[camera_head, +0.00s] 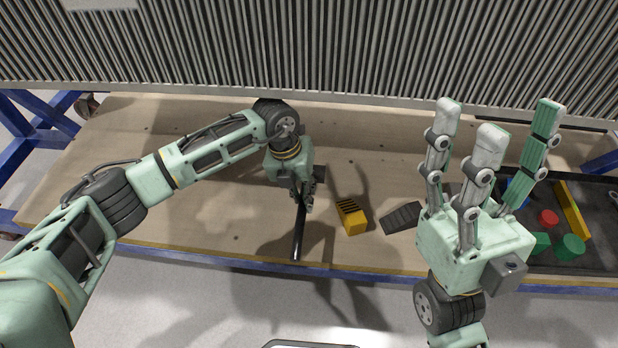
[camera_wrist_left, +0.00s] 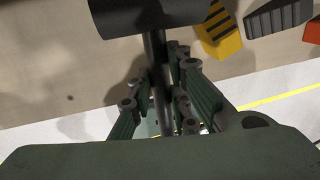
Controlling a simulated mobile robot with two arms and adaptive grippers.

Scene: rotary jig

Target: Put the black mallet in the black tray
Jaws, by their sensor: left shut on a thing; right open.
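The black mallet (camera_head: 299,236) is in my left gripper (camera_head: 304,196), over the front part of the wooden bench. Its handle points toward the front edge; its head is mostly hidden behind the gripper in the head view. In the left wrist view the dark mallet head (camera_wrist_left: 150,14) is at the top, and the handle runs down between the fingers of the left gripper (camera_wrist_left: 163,95), shut on it. I cannot tell whether the mallet touches the bench. The black tray (camera_head: 603,228) is at the right, partly hidden by my right gripper (camera_head: 495,125), which is open and empty with fingers upward.
A yellow slotted block (camera_head: 351,217) and a dark grey ridged block (camera_head: 402,217) lie between mallet and tray. The tray holds a red piece (camera_head: 549,217), green pieces (camera_head: 570,247) and a yellow bar (camera_head: 572,210). A ribbed panel (camera_head: 330,50) stands behind. The bench's left is clear.

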